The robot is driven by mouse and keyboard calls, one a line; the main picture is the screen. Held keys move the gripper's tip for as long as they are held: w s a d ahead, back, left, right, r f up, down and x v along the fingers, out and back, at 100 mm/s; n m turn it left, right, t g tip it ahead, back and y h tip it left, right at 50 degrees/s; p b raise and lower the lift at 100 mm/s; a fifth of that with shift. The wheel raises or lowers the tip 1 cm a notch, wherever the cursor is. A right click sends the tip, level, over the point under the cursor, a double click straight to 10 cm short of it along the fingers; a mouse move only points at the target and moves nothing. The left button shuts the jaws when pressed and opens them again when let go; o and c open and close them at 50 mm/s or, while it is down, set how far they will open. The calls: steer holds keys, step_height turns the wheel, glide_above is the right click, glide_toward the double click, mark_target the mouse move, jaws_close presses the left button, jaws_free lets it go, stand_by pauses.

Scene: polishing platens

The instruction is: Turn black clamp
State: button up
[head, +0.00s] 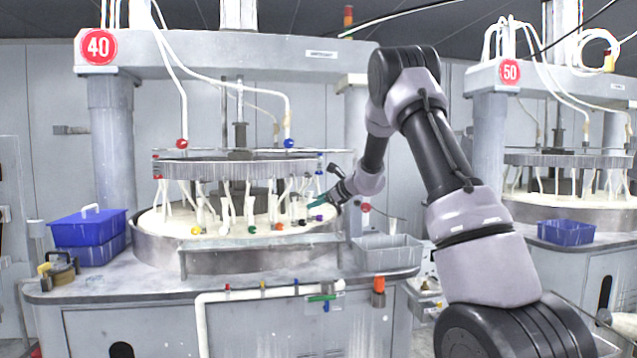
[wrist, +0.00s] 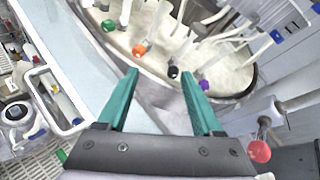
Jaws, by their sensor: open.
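The black clamp (wrist: 173,72) shows in the wrist view as a small black knob at the near rim of the round platen (wrist: 235,77). In the head view the black clamp (head: 302,223) is a small dark dot on the platen's front right. My gripper (wrist: 160,76) has two teal fingers, spread apart with nothing between them. In the wrist view the black knob appears between the fingertips, near the right one, and beyond them. The gripper (head: 317,202) is at the platen's right side in the head view. I see no contact with the clamp.
An orange knob (wrist: 139,49) and a purple knob (wrist: 204,85) flank the black one. White hoses and posts rise close behind. A red ball (wrist: 259,151) is right of the gripper. A grey bin (head: 387,254) and blue bin (head: 88,230) stand beside the platen.

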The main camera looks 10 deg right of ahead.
steer(key=s+a+r+n+g+y, duration=0.1)
steer(key=s+a+r+n+g, duration=0.1)
steer(key=s+r+n, duration=0.3)
steer(key=s+r, duration=0.3)
steer(key=s, duration=0.4)
steer(key=shift+a+n, duration=0.25)
steer(key=shift+n, duration=0.15)
